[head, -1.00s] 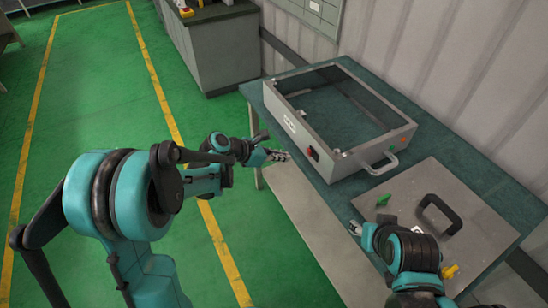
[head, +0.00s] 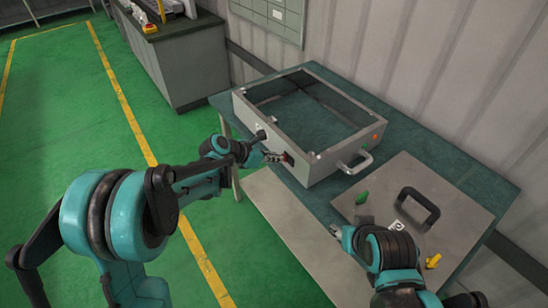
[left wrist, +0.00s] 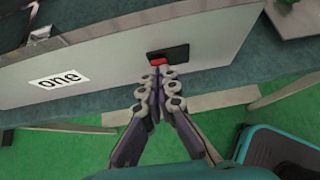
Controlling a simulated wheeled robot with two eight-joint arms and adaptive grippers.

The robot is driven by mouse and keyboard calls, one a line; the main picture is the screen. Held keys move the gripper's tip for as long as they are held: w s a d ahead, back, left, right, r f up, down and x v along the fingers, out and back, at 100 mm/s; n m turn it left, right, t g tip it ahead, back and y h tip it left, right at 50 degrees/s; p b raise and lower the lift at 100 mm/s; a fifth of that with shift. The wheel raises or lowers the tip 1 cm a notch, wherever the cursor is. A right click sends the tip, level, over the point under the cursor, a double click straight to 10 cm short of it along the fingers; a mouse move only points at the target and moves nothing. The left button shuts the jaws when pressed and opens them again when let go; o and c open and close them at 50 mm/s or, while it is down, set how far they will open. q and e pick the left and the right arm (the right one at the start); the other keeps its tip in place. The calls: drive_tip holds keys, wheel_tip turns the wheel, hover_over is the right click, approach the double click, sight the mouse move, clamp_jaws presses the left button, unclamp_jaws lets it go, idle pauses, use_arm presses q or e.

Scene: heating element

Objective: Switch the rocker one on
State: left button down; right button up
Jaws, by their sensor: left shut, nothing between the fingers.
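The rocker is a red switch in a black housing (left wrist: 176,53) on the front wall of a grey open-topped box (head: 325,161). In the left wrist view a white label (left wrist: 60,80) reading "one" is left of it. My left gripper (left wrist: 163,72) is shut and empty, with its fingertips right at the red rocker (left wrist: 157,61) and partly hiding it. I cannot tell whether they press it. In the head view the left gripper (head: 280,157) is at the box front. My right gripper (head: 335,230) is near the table's front edge, its fingers too small to judge.
The box stands on a dark green table (head: 471,176). A grey lid (head: 455,227) with a black handle (head: 419,205) lies at the right, with a green piece (head: 362,197) and a yellow piece (head: 433,261) on it. A metal handle (head: 357,163) sticks out from the box.

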use_arm(q)
drive_tip(key=shift+w+d+r+y, duration=0.15)
drive_tip(key=shift+d+r+y, duration=0.05)
drive_tip(key=shift+y, duration=0.1)
use_arm(e)
drive_tip(key=shift+r, duration=0.55)
use_arm(q)
drive_tip(key=shift+r, duration=0.1)
use_arm(e)
drive_tip(key=shift+r, duration=0.1)
use_arm(q)
drive_tip(key=shift+r+p, duration=0.7)
use_arm(e)
drive_tip(key=shift+r, duration=0.45)
